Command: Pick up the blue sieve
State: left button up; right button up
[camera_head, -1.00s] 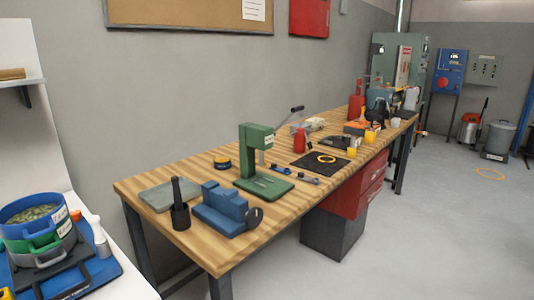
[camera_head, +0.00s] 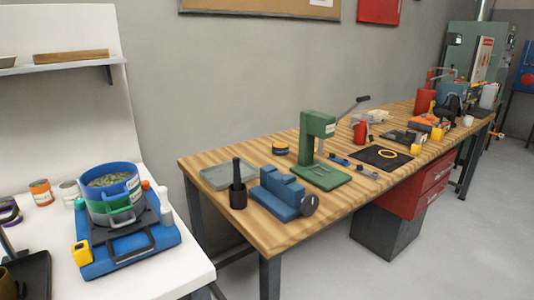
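The blue sieve (camera_head: 111,184) is the top ring of a stack on the white table at the left. It holds greenish-grey grains and has a label on its right side. A green sieve (camera_head: 124,215) sits below it, with a grey part under that. The stack stands on a black and blue base (camera_head: 140,262). Neither of my grippers shows in the head view.
The white table (camera_head: 190,272) also bears an orange-labelled jar (camera_head: 41,192), a white bottle (camera_head: 166,206) and a yellow item (camera_head: 82,253). A shelf (camera_head: 60,65) hangs above. A wooden workbench (camera_head: 250,235) with a green press (camera_head: 318,150) and blue vise (camera_head: 285,192) stands to the right.

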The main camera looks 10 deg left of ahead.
aim_at(111, 181)
jog(key=u, duration=1.35)
